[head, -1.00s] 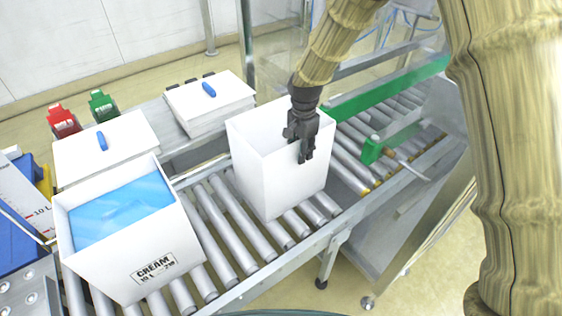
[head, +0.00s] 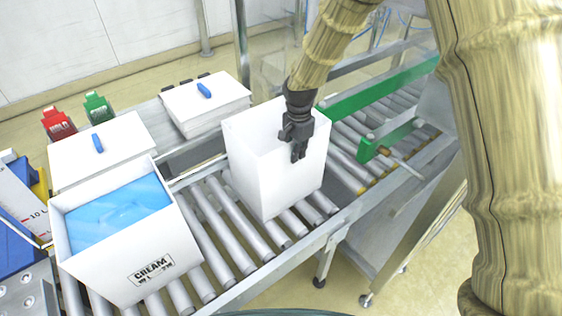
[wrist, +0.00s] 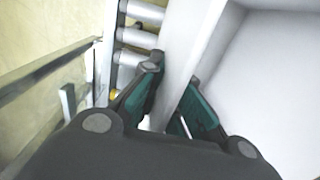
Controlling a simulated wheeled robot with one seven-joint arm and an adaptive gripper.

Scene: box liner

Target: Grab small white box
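The small white box (head: 262,178) is an open-topped, empty-looking plain white box. It stands upright on the roller conveyor in the middle of the head view. In the wrist view the box wall (wrist: 180,50) runs between the two fingers of my gripper (wrist: 173,85). One finger is outside the box and the other inside. The fingertips are drawn together close against both faces of the wall.
A white box (head: 125,262) labelled CREAM, with a blue liner, stands on the rollers (head: 235,240) at left. Lidded white boxes (head: 205,100) sit on the shelf behind. A green guide (head: 375,145) is on the right. Red (head: 58,122) and green (head: 97,105) bins stand at back left.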

